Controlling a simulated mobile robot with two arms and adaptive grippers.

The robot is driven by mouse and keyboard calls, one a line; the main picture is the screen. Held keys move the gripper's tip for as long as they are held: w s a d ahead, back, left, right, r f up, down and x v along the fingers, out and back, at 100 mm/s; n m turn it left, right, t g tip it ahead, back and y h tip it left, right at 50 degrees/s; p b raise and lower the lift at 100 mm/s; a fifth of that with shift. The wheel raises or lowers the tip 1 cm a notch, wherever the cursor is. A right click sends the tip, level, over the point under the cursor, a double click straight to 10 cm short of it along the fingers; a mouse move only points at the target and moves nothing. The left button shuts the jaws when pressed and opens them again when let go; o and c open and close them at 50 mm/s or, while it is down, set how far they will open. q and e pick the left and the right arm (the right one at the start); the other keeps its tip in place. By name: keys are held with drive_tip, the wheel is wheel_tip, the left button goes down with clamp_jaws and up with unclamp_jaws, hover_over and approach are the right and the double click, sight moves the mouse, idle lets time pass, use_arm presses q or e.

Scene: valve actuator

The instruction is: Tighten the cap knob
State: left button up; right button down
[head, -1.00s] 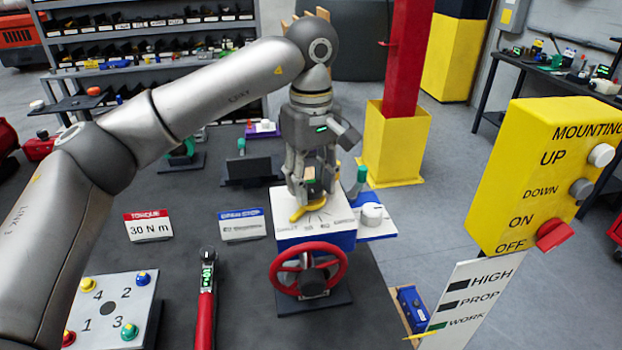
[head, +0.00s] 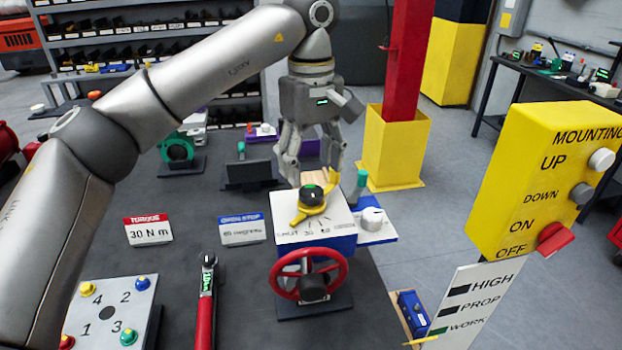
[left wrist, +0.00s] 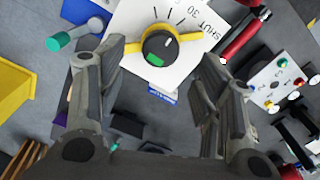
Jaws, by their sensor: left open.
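The black knob (head: 312,196) with a green patch sits on the white top of the actuator box (head: 316,229), over a yellow pointer bar (head: 299,213). In the left wrist view the black knob (left wrist: 159,45) and its bar lie near the top, beside dial marks and the words SHUT and 30. A white round knob (head: 372,216) stands on a blue-edged plate to the right. I cannot tell from labels which knob is the cap. My left gripper (head: 313,166) is open and empty, above the black knob and apart from it. My right gripper is not seen.
A red handwheel (head: 308,275) is on the front of the actuator. A teal-tipped grey lever (head: 358,186) stands close behind the white knob. A torque wrench (head: 205,302) lies left, with a numbered plate (head: 107,308) farther left. A yellow control box (head: 545,180) stands at right.

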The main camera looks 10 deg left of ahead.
sight(311, 190)
use_arm(q)
wheel_tip(311, 190, up, 7)
drive_tip(key=shift+r, duration=0.15)
idle(0.5)
